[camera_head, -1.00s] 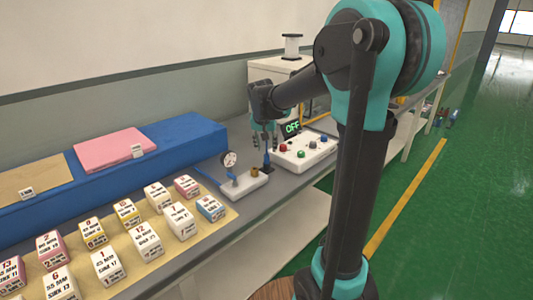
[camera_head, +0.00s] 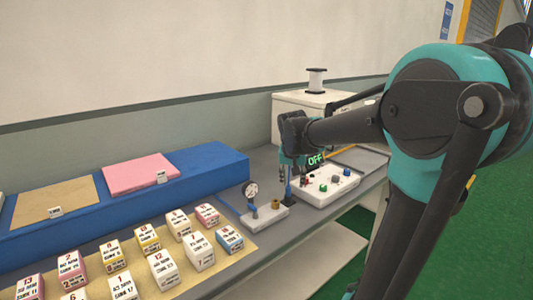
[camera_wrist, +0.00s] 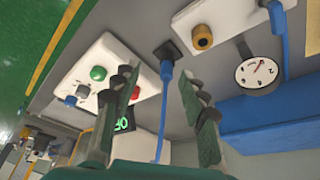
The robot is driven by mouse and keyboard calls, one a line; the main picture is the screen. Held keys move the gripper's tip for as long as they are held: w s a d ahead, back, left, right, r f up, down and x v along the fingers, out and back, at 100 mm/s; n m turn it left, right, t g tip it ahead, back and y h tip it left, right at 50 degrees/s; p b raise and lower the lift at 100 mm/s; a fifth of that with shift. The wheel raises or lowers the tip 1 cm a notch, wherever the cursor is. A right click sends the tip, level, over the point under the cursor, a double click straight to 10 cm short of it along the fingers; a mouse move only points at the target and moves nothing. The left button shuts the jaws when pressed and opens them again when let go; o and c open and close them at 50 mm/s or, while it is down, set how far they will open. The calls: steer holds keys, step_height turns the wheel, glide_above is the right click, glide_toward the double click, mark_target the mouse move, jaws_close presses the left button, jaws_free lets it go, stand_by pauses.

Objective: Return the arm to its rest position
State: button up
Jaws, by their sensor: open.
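My arm (camera_head: 345,127) reaches from the right side of the head view to the back of the bench. My gripper (camera_head: 290,172) is open and empty, just left of the lit OFF display (camera_head: 315,160). In the wrist view my gripper's two dark fingers (camera_wrist: 165,92) stand apart, with a blue cable and plug (camera_wrist: 167,72) visible in the background between them. The white control box (camera_head: 328,187) with coloured knobs lies close to the gripper; it also shows in the wrist view (camera_wrist: 105,55). No held object is visible.
A white block with a brass fitting (camera_head: 264,217) and a round gauge (camera_head: 250,189) sit left of the gripper. Several labelled cubes stand on a tan mat (camera_head: 238,246). A blue mattress-like block (camera_head: 215,160) lies behind. A spool (camera_head: 316,80) tops a white machine (camera_head: 290,104).

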steer(key=s+d+f+n, duration=0.1)
steer(key=s+d+f, duration=0.1)
steer(key=s+f, duration=0.6)
steer(key=s+d+f+n+y, duration=0.1)
steer(key=s+d+f+n, duration=0.1)
steer(key=s+f, duration=0.7)
steer(key=s, duration=0.5)
steer(key=shift+s+f, duration=0.2)
steer(key=shift+s, duration=0.1)
